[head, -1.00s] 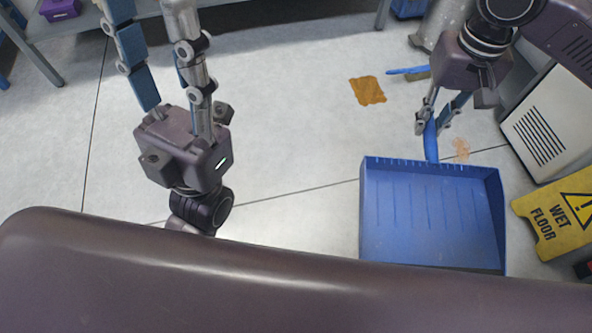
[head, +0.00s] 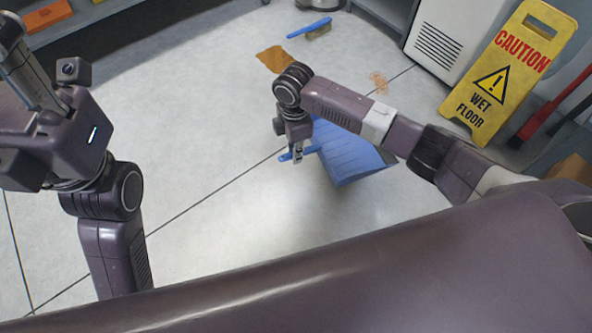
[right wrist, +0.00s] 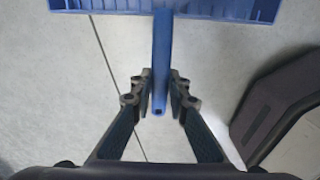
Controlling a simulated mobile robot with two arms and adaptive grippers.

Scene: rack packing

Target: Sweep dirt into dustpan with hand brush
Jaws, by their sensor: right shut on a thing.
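The blue dustpan (head: 350,158) is at the middle right of the head view, partly hidden behind my right arm. My right gripper (head: 297,155) is shut on its blue handle, which also shows between the fingers in the right wrist view (right wrist: 160,75). The hand brush (head: 311,29) with a blue handle and tan bristles lies on the floor at the top. An orange-brown dirt patch (head: 276,59) lies just below and left of the brush. A fainter patch (head: 379,82) lies to its right. My left gripper is cut off at the upper left edge; its fingertips are hidden.
A yellow wet floor sign (head: 508,72) stands at the right. A white vented unit (head: 447,45) stands behind it. A shelf (head: 95,18) with an orange box is at the top left. The floor at the centre left is clear.

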